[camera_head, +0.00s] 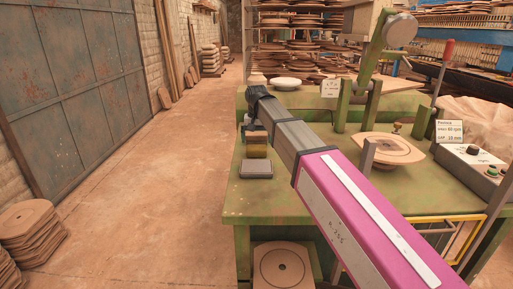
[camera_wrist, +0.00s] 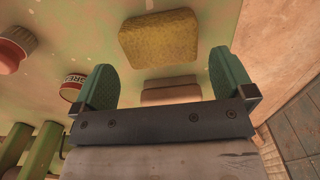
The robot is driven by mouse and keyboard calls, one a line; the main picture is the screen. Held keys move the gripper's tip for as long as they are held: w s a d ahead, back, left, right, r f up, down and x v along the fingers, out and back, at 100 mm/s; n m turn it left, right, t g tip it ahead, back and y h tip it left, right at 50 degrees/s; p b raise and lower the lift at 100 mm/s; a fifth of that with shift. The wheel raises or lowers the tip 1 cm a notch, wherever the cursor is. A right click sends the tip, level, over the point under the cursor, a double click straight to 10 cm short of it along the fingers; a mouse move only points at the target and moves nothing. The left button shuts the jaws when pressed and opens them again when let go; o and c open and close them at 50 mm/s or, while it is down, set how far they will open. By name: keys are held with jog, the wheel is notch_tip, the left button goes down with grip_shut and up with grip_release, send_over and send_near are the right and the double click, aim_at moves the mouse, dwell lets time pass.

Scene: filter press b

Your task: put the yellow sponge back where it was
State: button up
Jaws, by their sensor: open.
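The yellow sponge (camera_wrist: 158,38) lies flat on the green table top, in the upper middle of the wrist view. In the head view a yellowish block (camera_head: 257,151) below the end of my arm appears to be the same sponge. My gripper (camera_wrist: 165,82) is open, with its two green fingers wide apart and nothing held between them. The sponge is apart from the fingers, beyond their tips in the picture. In the head view my gripper (camera_head: 250,121) is small and dark, over the left part of the table.
A pale brown block (camera_wrist: 170,91) shows between the fingers, partly hidden by my gripper. A grey pad (camera_head: 257,169) lies near the table's left edge. A tin with red lettering (camera_wrist: 73,88) stands beside the left finger. Green press posts (camera_head: 358,105) rise on the right.

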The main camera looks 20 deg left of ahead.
aim_at(256, 147)
notch_tip(256, 147, up, 7)
dwell(0.3)
jog(key=shift+s+f, duration=0.1)
dwell(0.4)
